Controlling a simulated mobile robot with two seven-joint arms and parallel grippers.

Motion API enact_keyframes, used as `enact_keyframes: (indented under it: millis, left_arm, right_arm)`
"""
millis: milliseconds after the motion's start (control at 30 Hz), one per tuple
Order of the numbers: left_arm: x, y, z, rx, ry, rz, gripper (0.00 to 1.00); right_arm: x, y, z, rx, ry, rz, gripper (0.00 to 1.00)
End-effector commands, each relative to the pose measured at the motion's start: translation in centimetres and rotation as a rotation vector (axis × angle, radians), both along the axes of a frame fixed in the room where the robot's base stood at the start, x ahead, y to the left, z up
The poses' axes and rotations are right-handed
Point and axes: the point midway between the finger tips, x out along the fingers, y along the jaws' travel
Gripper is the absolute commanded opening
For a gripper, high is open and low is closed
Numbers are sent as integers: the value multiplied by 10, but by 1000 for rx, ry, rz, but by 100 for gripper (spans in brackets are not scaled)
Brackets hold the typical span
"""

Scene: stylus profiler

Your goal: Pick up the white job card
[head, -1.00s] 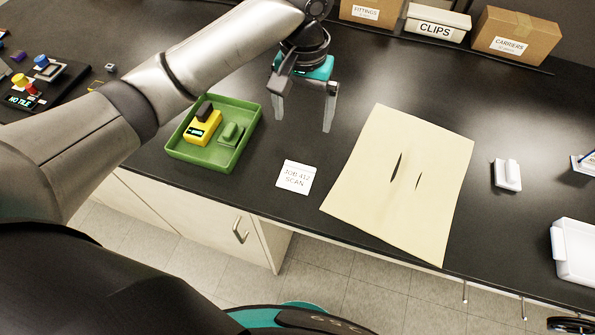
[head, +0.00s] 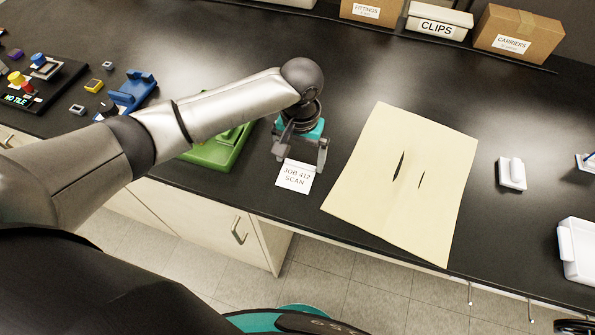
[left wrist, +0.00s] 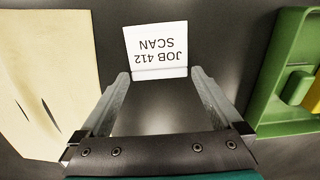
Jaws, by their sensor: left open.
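The white job card (head: 295,177), printed "JOB 412 SCAN", lies on the black bench near its front edge. My left gripper (head: 300,164) is open and points down just behind the card in the head view. In the left wrist view the card (left wrist: 156,48) appears upside down, with its near edge at the tips of the open fingers (left wrist: 160,76). Nothing is between the fingers except bare bench and perhaps the card's edge; I cannot tell whether they touch it. My right gripper is not in view.
A green tray (head: 213,157) stands left of the card, partly behind my left arm. A cream sheet (head: 385,205) with two dark slits lies to the right. A white block (head: 511,174) sits farther right. Boxes (head: 515,35) line the back. Bench between card and sheet is clear.

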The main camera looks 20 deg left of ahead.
Motion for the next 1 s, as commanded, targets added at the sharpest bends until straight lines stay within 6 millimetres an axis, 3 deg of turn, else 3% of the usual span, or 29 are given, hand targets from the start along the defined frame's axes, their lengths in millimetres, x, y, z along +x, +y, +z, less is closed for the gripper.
enact_keyframes:
  millis: [100,333,833,1000]
  left_arm:
    - [0,0,-9,0,0,-1,100]
    - [0,0,-9,0,-1,-2,99]
    - [0,0,-9,0,0,-1,43]
    - [0,0,-9,0,-1,-1,41]
  right_arm:
    - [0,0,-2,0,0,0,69]
    - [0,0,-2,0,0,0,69]
    - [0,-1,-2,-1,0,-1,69]
    - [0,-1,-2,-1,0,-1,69]
